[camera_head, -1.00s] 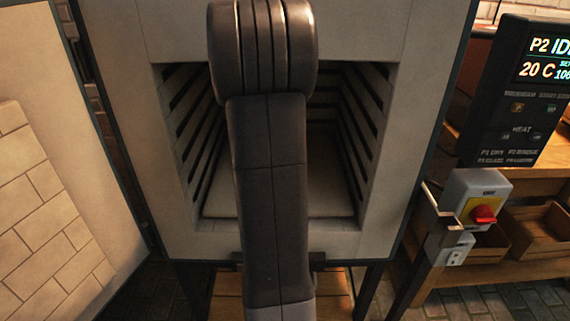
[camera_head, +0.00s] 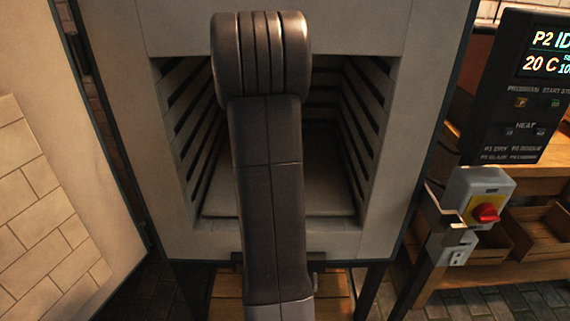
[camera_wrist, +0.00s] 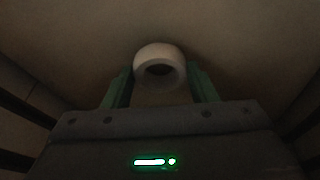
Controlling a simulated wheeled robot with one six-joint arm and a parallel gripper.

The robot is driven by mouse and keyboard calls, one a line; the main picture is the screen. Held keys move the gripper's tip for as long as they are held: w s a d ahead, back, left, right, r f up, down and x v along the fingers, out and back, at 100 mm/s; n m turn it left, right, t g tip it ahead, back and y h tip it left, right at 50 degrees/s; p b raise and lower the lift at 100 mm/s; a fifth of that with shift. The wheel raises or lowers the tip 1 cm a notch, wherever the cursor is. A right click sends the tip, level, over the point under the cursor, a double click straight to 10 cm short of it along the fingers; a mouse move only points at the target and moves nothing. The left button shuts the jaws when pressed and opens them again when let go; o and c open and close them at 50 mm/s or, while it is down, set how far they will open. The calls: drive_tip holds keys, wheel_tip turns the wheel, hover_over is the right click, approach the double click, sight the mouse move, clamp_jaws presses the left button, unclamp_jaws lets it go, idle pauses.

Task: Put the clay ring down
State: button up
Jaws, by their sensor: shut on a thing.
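The clay ring (camera_wrist: 160,54) is a pale, thick-walled ring with a dark hole. In the wrist view it sits between the two green fingers of my gripper (camera_wrist: 160,78), which is shut on it. A plain pale surface lies beyond the ring; I cannot tell whether the ring touches it. In the head view my arm reaches into the open kiln (camera_head: 400,130), and the arm hides my gripper and the ring there.
The kiln chamber has slotted side walls (camera_head: 362,130) close on both sides and a pale floor (camera_head: 215,203). The brick-lined door (camera_head: 50,180) stands open at left. A control panel (camera_head: 520,90) and a red switch (camera_head: 486,212) are at right.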

drive_tip(key=o, duration=1)
drive_tip(key=shift+f, duration=0.1)
drive_tip(key=shift+c, duration=0.2)
drive_tip(key=shift+r+p, duration=0.35)
drive_tip(key=shift+r, duration=0.15)
drive_tip(key=p+v, duration=0.1)
drive_tip(key=v, duration=0.6)
drive_tip(key=shift+s+r, duration=0.1)
drive_tip(key=shift+r, duration=0.2)
